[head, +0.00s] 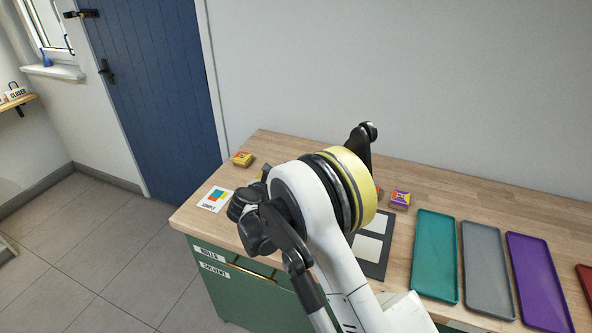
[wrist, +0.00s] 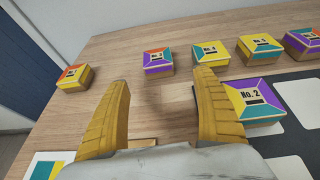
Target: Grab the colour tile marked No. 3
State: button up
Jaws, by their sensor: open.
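Several square colour tiles lie on the wooden bench in the wrist view. One tile (wrist: 74,78) is alone at the left, and a purple and red tile (wrist: 158,61) lies beyond the gap between my fingers. To its right are a tile (wrist: 210,54) whose label looks like No. 4, one that looks like No. 5 (wrist: 260,47), and another at the edge (wrist: 303,43). A tile marked No. 2 (wrist: 250,101) lies by my right finger. I cannot read which tile is No. 3. My gripper (wrist: 162,80) is open and empty; my arm hides it in the head view.
A dark board (head: 375,268) with pale squares lies on the bench (head: 275,143). Teal (head: 436,254), grey (head: 487,268) and purple (head: 540,280) trays stand to its right. A printed card (head: 214,200) lies near the left front edge. The bench's back left is mostly clear.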

jog(key=b+x, duration=0.1)
jog(key=x, duration=0.4)
jog(key=shift+d+f, duration=0.1)
jog(key=shift+f, duration=0.05)
jog(key=b+x, duration=0.1)
jog(key=x, duration=0.1)
jog(key=b+x, duration=0.2)
jog(key=shift+w, duration=0.85)
jog(key=c, duration=1.3)
